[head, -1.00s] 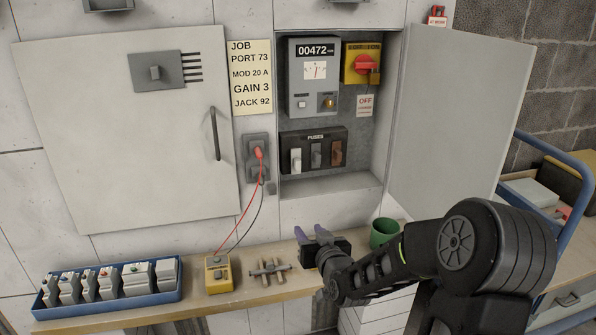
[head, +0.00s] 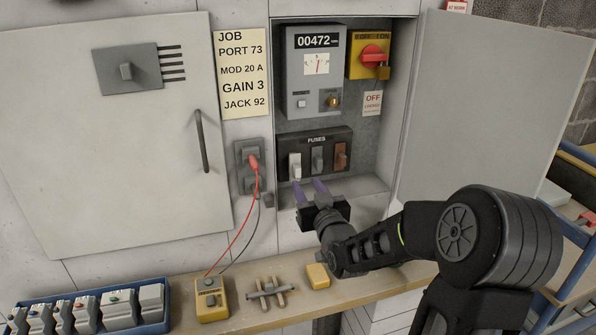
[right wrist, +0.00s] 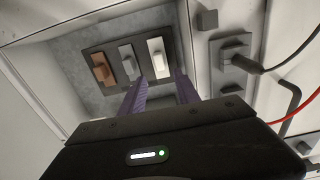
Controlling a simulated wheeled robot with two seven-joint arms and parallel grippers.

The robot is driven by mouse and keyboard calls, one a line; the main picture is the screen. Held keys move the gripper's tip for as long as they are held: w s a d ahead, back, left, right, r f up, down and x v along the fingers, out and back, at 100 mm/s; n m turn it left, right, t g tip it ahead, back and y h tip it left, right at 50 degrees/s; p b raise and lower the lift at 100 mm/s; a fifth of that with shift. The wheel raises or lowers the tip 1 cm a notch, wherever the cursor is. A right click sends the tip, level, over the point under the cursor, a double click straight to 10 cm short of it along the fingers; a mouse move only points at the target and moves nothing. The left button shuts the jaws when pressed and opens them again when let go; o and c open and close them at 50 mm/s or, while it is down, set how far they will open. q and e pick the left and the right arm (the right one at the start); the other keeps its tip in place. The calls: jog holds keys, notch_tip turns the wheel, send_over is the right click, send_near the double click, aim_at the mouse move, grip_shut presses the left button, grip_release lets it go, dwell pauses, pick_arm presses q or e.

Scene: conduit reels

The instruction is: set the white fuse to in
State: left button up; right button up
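The white fuse (head: 295,166) is the leftmost of three in the black fuse block (head: 316,140) inside the open cabinet recess. A grey fuse (head: 317,160) and a brown fuse (head: 341,156) stand to its right. How deep the white fuse sits is hard to tell. My right gripper (head: 308,188) is open and empty, its purple fingers pointing up at the block from just below the white and grey fuses. In the right wrist view, the white fuse (right wrist: 158,62) shows just beyond the gap between the parted fingers (right wrist: 162,90). My left gripper is not in view.
A meter box (head: 314,70) and a red switch with a padlock (head: 371,58) sit above the block. A socket (head: 250,165) with red and black leads is left of the recess. The open door (head: 480,110) bounds the right. Bench items lie below.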

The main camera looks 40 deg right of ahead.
aim_at(298, 171)
jog(key=shift+x, duration=3.9)
jog(key=shift+c, duration=0.2)
grip_shut()
